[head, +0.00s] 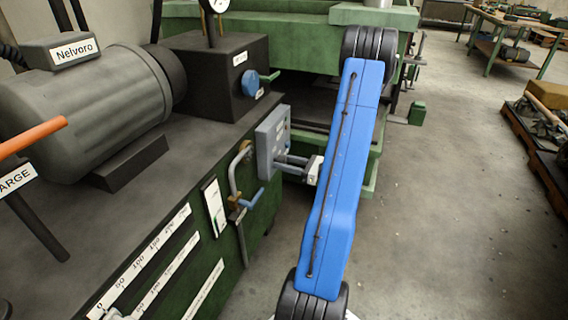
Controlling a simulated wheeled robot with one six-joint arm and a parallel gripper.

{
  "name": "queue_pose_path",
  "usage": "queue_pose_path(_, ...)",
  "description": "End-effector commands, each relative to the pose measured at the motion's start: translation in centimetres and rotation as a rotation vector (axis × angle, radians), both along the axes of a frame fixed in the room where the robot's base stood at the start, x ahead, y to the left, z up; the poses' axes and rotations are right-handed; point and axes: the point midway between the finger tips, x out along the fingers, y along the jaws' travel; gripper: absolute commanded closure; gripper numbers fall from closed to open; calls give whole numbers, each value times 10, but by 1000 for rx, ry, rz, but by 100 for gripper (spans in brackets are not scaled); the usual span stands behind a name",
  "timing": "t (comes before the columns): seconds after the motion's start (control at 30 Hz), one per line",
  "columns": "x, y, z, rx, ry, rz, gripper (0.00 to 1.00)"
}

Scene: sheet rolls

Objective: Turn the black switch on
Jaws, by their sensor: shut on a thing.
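A grey switch box (270,140) is fixed at the right end of the green machine bench, near its top edge. My gripper (284,162) reaches it from the right, with its two grey fingers at the box's right-hand face. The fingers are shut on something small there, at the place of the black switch. The switch itself is too small and too covered by the fingers to make out, so its position cannot be told. My blue arm link stands in front of the right side of the gripper.
A blue-handled lever (252,199) on a bent pipe hangs just left of and below the box. A dark block with a blue knob (250,83) and a large grey motor (85,110) stand on the bench. Floor to the right is clear; a loaded pallet (535,160) lies far right.

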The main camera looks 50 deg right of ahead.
Motion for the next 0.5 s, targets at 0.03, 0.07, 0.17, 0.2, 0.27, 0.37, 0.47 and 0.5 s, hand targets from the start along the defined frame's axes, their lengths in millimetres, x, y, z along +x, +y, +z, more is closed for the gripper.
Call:
queue_pose_path(0.03,0,0,0,35,15,0,84)
queue_pose_path(0.07,0,0,0,58,24,0,84)
queue_pose_path(0.17,0,0,0,142,59,0,84)
queue_pose_path(0.2,0,0,0,178,74,0,84)
queue_pose_path(0.27,0,0,0,231,96,0,84)
queue_pose_path(0.37,0,0,0,319,132,-1,84)
queue_pose_path(0.47,0,0,0,407,169,-1,84)
queue_pose_path(0.5,-1,0,0,443,183,-1,84)
